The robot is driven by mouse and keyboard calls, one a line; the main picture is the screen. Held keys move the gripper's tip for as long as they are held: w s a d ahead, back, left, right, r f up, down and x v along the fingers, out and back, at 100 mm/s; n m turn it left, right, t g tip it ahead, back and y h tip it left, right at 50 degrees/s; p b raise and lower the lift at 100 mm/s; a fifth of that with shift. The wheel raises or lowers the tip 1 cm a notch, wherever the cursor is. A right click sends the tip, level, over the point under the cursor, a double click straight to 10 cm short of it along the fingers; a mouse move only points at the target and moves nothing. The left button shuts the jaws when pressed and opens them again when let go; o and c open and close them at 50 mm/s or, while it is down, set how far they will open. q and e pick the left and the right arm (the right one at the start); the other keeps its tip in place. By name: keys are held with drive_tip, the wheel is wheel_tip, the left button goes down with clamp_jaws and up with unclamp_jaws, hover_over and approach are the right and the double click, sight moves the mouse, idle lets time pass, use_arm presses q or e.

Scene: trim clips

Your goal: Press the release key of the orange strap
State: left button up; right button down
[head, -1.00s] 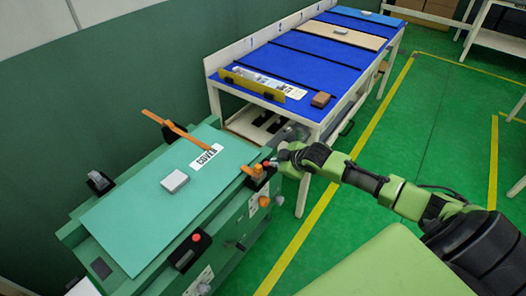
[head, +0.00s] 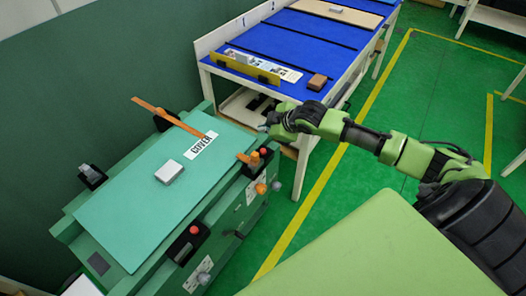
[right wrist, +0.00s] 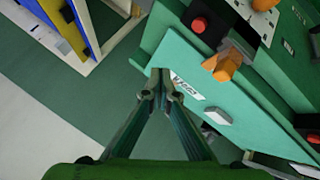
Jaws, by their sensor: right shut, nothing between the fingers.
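The orange strap (head: 170,118) shows as a long piece sticking out past the far edge of the teal cover (head: 130,215), through a black clip. A short orange end (head: 243,157) lies at the near-edge black clip. A red key (head: 264,151) shows on that clip, likely the release key; it also shows in the right wrist view (right wrist: 199,25) beside an orange piece (right wrist: 228,66). My right gripper (head: 266,124) is shut and empty, above and beyond the clip, apart from it. In the right wrist view its fingertips (right wrist: 161,92) meet in front of the cover. My left gripper is out of view.
A grey block (head: 169,171) sits on the cover beside the COVER label (head: 201,145). Another black clip with a red button (head: 194,230) is at the near edge. A blue-topped table (head: 270,68) stands beyond. Green floor (head: 345,185) lies open to the right.

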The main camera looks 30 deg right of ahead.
drive_tip(key=b, duration=0.6)
hover_over(264, 152)
wheel_tip(264, 152, down, 6)
drive_tip(key=shift+w+d+r, duration=0.1)
drive_tip(key=shift+f+b, duration=0.55)
drive_tip(key=shift+f, duration=0.6)
drive_tip(key=shift+f, duration=0.35)
